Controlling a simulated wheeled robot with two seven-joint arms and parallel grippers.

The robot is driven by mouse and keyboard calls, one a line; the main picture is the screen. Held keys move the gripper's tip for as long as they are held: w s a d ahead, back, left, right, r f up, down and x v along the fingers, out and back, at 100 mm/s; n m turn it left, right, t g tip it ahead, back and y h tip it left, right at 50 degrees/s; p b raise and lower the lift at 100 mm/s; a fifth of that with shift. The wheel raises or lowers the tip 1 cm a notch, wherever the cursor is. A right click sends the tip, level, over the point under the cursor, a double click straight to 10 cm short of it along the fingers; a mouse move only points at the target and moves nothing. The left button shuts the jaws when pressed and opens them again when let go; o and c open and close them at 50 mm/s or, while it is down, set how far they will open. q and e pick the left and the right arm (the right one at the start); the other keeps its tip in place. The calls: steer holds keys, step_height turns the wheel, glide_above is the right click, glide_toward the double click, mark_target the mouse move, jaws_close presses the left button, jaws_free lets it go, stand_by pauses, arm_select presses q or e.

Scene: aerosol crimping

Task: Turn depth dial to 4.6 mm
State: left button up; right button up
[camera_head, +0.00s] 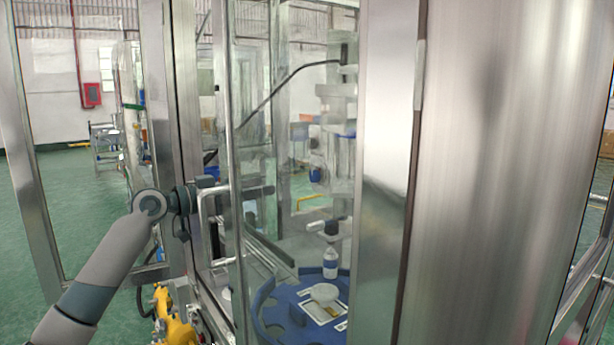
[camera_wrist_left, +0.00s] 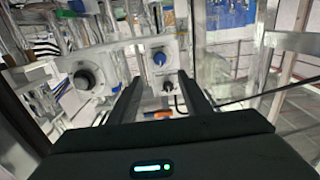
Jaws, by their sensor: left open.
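My left gripper (camera_wrist_left: 161,80) is open, its two dark fingers apart with nothing held between them. In the head view my left arm comes in from the left and the left gripper (camera_head: 245,190) is at the machine's glazed frame, partly overlapped by a metal handle. In the left wrist view a pale panel lies beyond the fingers. It bears a large black knob on a round white dial (camera_wrist_left: 88,78), left of the fingers, a blue knob (camera_wrist_left: 160,58) and a small dark knob (camera_wrist_left: 168,86) between them. The dial's markings are too small to read. The fingers appear apart from the knobs.
A blue round carrier (camera_head: 262,318) with a small white bottle (camera_head: 330,262) stands inside the machine. A metal post (camera_head: 385,170) and a wide steel surface (camera_head: 500,170) block the right side. A yellow machine part (camera_head: 175,325) is below my arm. Open green floor lies at left.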

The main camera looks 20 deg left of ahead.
arm_select(q)
steer(key=p+x, duration=0.5)
steer(key=x, duration=0.9)
steer(key=shift+w+d+p, duration=0.25)
steer(key=shift+w+p, duration=0.05)
steer(key=shift+p, duration=0.1)
arm_select(e)
steer(key=s+d+r+g, duration=0.1)
steer(key=s+r, duration=0.3)
steer(key=r, duration=0.1)
steer(key=shift+d+r, duration=0.15)
steer(key=shift+d, duration=0.2)
arm_select(q)
steer(key=c, duration=1.1)
